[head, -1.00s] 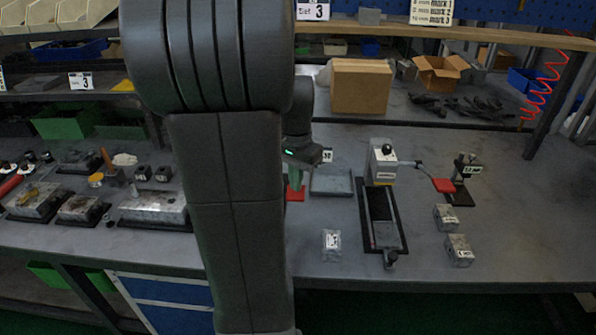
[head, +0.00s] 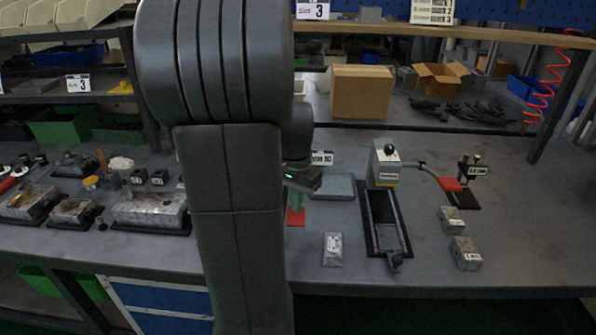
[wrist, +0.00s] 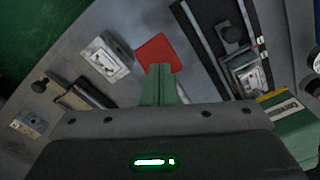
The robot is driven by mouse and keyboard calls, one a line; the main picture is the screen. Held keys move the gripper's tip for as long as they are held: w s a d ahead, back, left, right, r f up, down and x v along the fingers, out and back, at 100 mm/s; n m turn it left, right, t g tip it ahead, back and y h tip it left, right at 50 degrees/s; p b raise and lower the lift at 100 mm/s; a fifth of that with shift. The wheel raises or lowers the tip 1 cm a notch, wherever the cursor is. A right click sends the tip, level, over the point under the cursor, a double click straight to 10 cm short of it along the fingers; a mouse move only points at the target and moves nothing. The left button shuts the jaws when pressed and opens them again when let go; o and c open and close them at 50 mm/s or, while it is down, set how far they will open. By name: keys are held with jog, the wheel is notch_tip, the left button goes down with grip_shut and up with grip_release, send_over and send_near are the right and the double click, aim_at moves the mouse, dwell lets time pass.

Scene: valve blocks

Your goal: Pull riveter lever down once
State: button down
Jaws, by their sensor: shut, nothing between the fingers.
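The riveter is a grey upright housing (head: 385,165) with a black knob on top, standing at the back of a black-framed slide (head: 385,225). Its lever (head: 448,184) sticks out to the right and ends in a red grip. In the head view my gripper (head: 302,178) is left of the riveter, largely behind my arm, and apart from the lever. In the wrist view its green fingers (wrist: 160,72) are shut together and empty, over the edge of a red pad (wrist: 158,50). The lever's red grip cannot be made out in the wrist view.
A small labelled block (head: 333,249) lies left of the slide. Two more blocks (head: 466,253) lie to its right. A black stand (head: 469,180) is close behind the red grip. A grey tray (head: 331,187) lies behind my gripper. The front right tabletop is clear.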

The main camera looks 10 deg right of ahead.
jog(key=shift+f+b, duration=0.75)
jog(key=shift+f, duration=0.7)
notch_tip(320, 180, up, 18)
jog(key=p, duration=1.5)
jog(key=shift+f, duration=0.15)
jog(key=shift+s, duration=0.15)
